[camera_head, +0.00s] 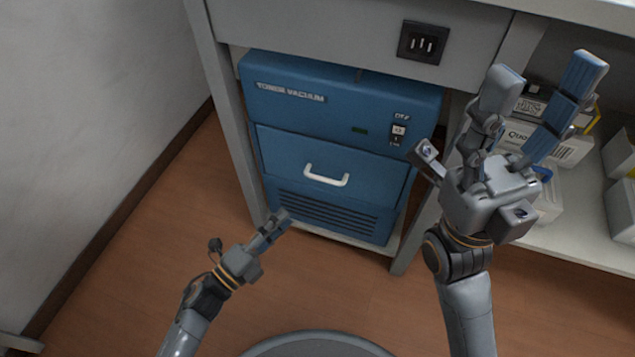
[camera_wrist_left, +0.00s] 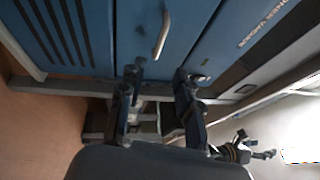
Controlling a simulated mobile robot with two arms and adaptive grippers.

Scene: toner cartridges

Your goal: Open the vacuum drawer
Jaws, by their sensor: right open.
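The blue toner vacuum (camera_head: 335,95) stands under the desk, and its drawer front (camera_head: 285,155) appears shut. A white handle (camera_head: 326,180) sits in the middle of the drawer front. In the left wrist view, the drawer front (camera_wrist_left: 135,30) and handle (camera_wrist_left: 162,35) show beyond the fingers. My left gripper (camera_head: 277,224) is in front of the vacuum, below and left of the handle, apart from it. Its two fingers (camera_wrist_left: 160,88) are spread with nothing between them. My right gripper (camera_head: 541,82) is open and empty, to the right of the vacuum in the head view.
A desk leg (camera_head: 232,130) stands left of the vacuum and another (camera_head: 420,230) right of it. A power socket (camera_head: 423,42) is on the desk front. Boxes (camera_head: 545,145) stand on a low shelf (camera_head: 580,235) at the right. The wooden floor (camera_head: 130,245) at the left is clear.

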